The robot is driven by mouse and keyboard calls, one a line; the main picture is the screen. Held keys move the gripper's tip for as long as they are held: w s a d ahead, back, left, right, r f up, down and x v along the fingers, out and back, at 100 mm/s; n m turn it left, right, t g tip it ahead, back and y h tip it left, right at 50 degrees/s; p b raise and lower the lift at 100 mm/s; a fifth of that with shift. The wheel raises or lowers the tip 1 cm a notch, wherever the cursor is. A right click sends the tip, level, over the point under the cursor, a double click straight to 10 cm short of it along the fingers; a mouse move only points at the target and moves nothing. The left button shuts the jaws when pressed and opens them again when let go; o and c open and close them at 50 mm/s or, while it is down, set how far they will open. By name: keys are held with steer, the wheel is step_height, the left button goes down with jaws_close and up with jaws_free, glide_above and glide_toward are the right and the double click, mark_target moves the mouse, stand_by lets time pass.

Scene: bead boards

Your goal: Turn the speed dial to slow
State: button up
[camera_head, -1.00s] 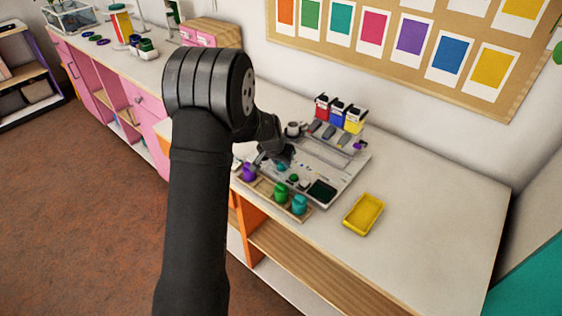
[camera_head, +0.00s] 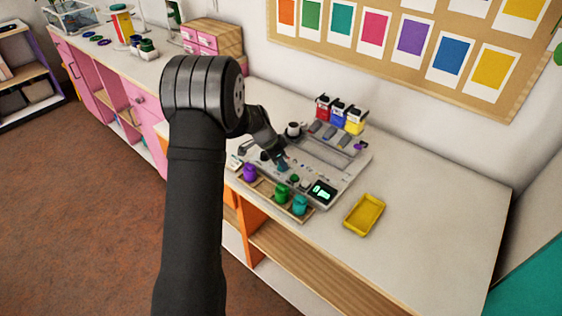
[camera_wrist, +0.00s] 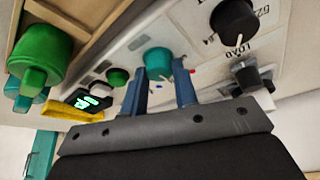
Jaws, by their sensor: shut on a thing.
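In the wrist view, a teal dial (camera_wrist: 158,60) with a pale pointer line sits on the grey panel (camera_wrist: 135,40). My gripper (camera_wrist: 160,80) has its two blue fingers on either side of the dial, shut on it. Small red and blue marks lie on the panel by the right finger. No speed label can be read. In the head view, my gripper (camera_head: 280,162) is over the panel's left middle, and the dial is mostly hidden. A small display (camera_head: 321,192) on the panel shows lit green characters, too small to read.
A black knob (camera_wrist: 234,20) labelled LOAD and a black switch (camera_wrist: 247,76) stand right of the gripper. Purple, green and teal jars (camera_head: 281,193) line the front. A yellow tray (camera_head: 364,214) lies right, with clear tabletop beyond.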

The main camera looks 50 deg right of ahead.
stand_by(0.3)
steer(key=o, duration=1)
steer(key=shift+r, duration=0.1)
steer(key=v, duration=1.7)
steer(key=x, duration=1.7)
